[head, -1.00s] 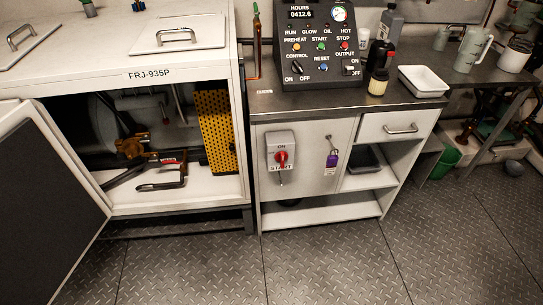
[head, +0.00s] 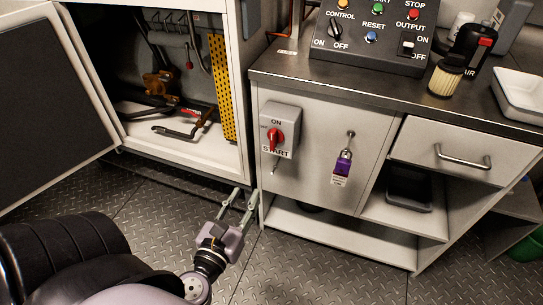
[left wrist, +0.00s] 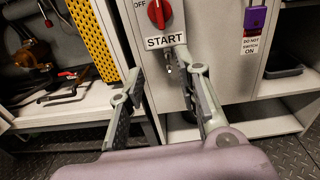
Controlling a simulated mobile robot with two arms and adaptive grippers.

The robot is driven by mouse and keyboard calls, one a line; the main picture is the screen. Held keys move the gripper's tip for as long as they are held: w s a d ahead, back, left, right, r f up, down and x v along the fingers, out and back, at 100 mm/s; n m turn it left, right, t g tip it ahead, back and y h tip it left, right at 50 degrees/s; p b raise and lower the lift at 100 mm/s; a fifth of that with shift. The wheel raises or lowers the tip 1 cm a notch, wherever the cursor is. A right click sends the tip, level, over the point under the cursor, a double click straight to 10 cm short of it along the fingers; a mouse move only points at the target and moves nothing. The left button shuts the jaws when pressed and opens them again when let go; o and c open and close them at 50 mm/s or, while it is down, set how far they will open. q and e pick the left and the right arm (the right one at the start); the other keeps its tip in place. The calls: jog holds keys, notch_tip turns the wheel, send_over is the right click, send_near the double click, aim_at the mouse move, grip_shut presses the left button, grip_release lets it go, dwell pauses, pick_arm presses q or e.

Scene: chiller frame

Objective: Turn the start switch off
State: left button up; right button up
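The start switch (head: 276,139) is a red rotary knob on a grey box, on the front of the white cabinet. Its plate reads ON at the top and START below. In the left wrist view the red knob (left wrist: 159,13) is at the top edge, its grip near upright, with OFF to its left. My left gripper (head: 241,197) is open and empty, below and a little left of the switch box, apart from it. In the left wrist view its two fingers (left wrist: 158,83) stand spread below the START label. My right gripper is not in view.
A purple padlock (head: 343,162) with a tag hangs on the cabinet front right of the switch. A control panel (head: 370,38) stands on the worktop above. The open enclosure door (head: 45,100) is at the left. The floor (head: 330,265) before the cabinet is clear.

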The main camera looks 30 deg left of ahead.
pick_arm(q)
jog(key=r, duration=0.2)
send_near(272, 144)
jog(key=shift+m+t, duration=0.4)
jog(key=x, duration=0.8)
jog(key=shift+a+f, duration=0.15)
jog(key=shift+f, duration=0.2)
jog(key=shift+w+a, duration=0.15)
jog(key=shift+w, duration=0.6)
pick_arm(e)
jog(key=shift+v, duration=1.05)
pick_arm(q)
grip_shut()
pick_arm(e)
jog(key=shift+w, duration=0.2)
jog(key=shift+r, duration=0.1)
